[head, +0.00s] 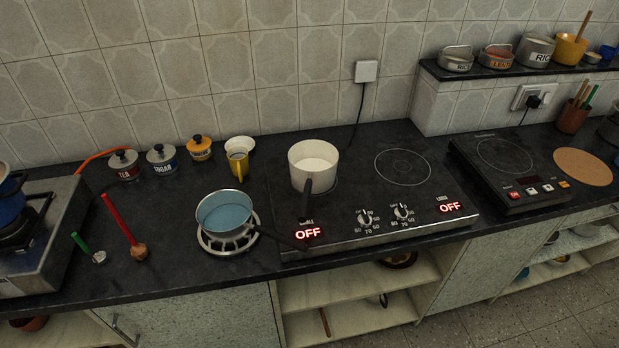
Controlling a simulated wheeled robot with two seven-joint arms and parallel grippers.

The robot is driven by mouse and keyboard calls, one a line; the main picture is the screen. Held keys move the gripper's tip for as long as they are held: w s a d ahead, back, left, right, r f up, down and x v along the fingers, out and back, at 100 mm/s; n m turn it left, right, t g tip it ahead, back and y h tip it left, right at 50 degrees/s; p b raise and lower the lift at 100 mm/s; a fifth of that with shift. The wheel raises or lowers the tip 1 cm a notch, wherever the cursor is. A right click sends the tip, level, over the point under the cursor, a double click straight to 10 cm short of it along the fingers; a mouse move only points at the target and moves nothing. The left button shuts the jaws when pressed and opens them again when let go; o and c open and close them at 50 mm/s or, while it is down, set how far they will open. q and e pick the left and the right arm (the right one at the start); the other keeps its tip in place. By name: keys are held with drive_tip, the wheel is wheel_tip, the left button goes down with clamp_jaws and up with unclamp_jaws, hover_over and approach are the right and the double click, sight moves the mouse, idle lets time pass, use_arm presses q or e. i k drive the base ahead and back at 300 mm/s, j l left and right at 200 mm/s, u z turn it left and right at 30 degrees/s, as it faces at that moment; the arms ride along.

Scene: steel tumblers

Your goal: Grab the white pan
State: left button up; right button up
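The white pan (298,174) stands upright on the left side of the black two-ring cooktop (430,205). Its dark handle points toward the front edge of the counter. The inside of the pan looks pale, and I cannot tell whether it holds anything. Neither of my grippers shows in the head view.
A blue pan (224,212) sits on a metal ring stand (228,246), its dark handle reaching right over the cooktop's edge. A yellow cup (238,166), white bowl (240,144) and lidded jars (162,160) stand behind. Red and green-handled utensils lie left. A second cooktop (510,160) is right.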

sight(313, 164)
drive_tip(key=l+u, duration=0.1)
drive_tip(key=u, duration=0.2)
drive_tip(key=l+u, duration=0.15)
drive_tip(key=u, duration=0.15)
drive_tip(key=l+u, duration=0.5)
drive_tip(key=l, duration=1.3)
drive_tip(key=k+l+u, duration=0.1)
drive_tip(key=l, duration=0.6)
